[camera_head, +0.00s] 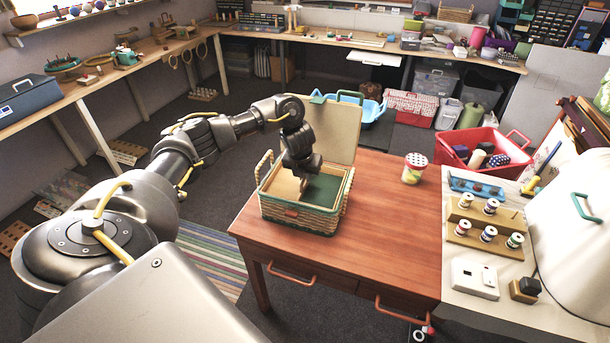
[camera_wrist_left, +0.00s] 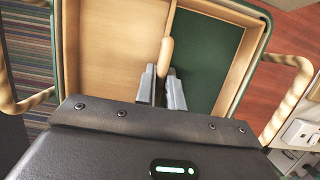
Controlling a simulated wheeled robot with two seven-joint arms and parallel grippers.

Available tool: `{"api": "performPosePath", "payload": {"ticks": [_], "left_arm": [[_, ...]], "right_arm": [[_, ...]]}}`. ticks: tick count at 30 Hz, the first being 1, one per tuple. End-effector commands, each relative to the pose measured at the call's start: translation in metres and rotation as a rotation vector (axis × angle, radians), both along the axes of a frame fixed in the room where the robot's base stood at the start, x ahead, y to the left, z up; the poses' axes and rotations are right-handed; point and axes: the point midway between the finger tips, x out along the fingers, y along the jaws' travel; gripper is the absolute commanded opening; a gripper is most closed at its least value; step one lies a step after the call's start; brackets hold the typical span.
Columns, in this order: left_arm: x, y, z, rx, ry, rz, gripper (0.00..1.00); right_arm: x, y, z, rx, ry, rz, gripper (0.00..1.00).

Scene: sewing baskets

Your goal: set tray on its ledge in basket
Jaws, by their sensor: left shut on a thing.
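The woven basket (camera_head: 300,214) stands on the wooden table with its lid (camera_head: 335,130) open and tilted back. It has a green rim and green lining (camera_wrist_left: 205,55). The wooden tray (camera_wrist_left: 115,60) lies in the left part of the basket in the left wrist view, level near the rim. I cannot tell whether it rests on the ledge. My left gripper (camera_wrist_left: 163,85) points down into the basket, shut on the tray's wooden grip (camera_wrist_left: 166,55) at its divider edge. In the head view my left gripper (camera_head: 302,180) hides part of the tray. My right gripper is not in view.
The reddish table (camera_head: 390,220) is clear to the right of the basket, except for a polka-dot-topped tin (camera_head: 414,168). A red bin (camera_head: 480,145) and a thread spool rack (camera_head: 485,225) stand further right. The basket's side handles (camera_wrist_left: 290,95) rise beside the gripper.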

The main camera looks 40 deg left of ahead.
Motion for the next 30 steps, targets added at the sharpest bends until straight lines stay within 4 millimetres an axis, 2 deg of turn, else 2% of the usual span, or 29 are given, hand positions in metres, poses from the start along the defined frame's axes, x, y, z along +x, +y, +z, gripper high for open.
{"api": "performPosePath", "payload": {"ticks": [30], "left_arm": [[0.0, 0.0, -0.026, 0.0, 0.0, 0.0, 0.0]], "right_arm": [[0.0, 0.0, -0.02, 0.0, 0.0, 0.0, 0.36]]}}
